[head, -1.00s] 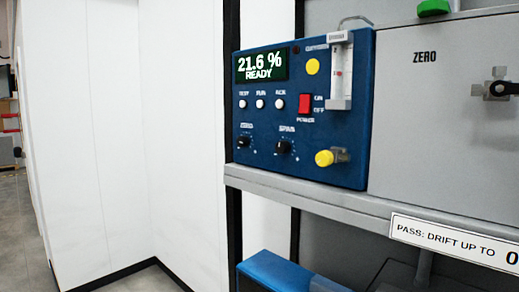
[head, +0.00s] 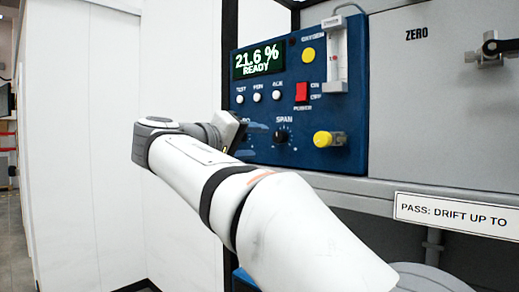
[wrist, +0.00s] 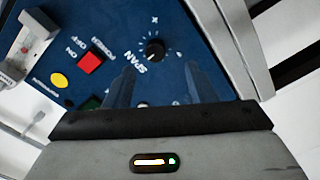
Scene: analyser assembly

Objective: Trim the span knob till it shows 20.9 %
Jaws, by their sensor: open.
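The blue analyser panel (head: 352,100) carries a display (head: 258,62) that reads 21.6 % READY. The black span knob (head: 281,136), labelled SPAN, is on the lower panel and also shows in the wrist view (wrist: 155,50). My gripper (head: 266,139) is just left of the span knob in the head view and hides most of the zero knob and its label. In the wrist view my open gripper (wrist: 159,66) has its two fingers apart with nothing between them. The span knob shows just beyond the gap between the fingertips. I see no contact with it.
A red power switch (head: 302,92), yellow button (head: 308,55) and small white buttons (head: 258,96) are above the knob. A yellow knob (head: 323,139) sticks out to its right. A flowmeter (head: 337,55) stands at upper right. White wall is left.

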